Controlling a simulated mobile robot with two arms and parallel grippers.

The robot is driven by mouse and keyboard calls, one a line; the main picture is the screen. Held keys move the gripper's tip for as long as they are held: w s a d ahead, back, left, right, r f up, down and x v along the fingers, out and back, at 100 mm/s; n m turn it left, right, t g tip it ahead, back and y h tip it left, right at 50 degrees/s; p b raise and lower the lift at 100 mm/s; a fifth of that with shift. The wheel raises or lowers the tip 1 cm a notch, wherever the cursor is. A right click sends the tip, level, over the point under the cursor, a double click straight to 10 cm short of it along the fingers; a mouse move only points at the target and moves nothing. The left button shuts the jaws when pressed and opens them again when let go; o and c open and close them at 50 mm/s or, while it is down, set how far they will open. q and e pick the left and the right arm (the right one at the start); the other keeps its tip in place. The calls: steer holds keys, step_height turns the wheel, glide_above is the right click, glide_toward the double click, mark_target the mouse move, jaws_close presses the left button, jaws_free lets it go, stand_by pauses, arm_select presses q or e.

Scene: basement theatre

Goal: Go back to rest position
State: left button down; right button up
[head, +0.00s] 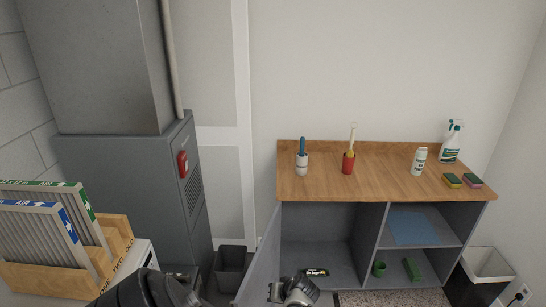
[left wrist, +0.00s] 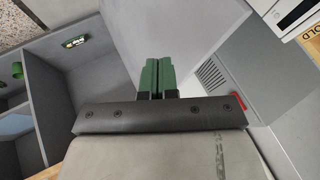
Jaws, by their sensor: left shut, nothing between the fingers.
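My left gripper (head: 293,291) is at the bottom of the head view, in front of the open left bay of the grey cabinet (head: 315,256). In the left wrist view its green fingers (left wrist: 157,77) are shut together with nothing between them. The grey cabinet door (left wrist: 190,30) stands open behind the fingers. A small dark item with a green label (head: 316,272) lies on the cabinet floor close to the gripper; it also shows in the left wrist view (left wrist: 75,41). My right gripper is in neither view.
The wooden worktop (head: 385,187) holds a blue-handled tool, a red cup, bottles and sponges. A grey furnace (head: 125,175) stands left, with a filter rack (head: 115,240) before it. A dark bin (head: 231,264) sits between furnace and door; another bin (head: 488,264) stands right.

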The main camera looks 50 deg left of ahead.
arm_select(q)
steer(key=p+v, duration=0.2)
steer(key=v, duration=0.2)
steer(key=shift+d, duration=0.25)
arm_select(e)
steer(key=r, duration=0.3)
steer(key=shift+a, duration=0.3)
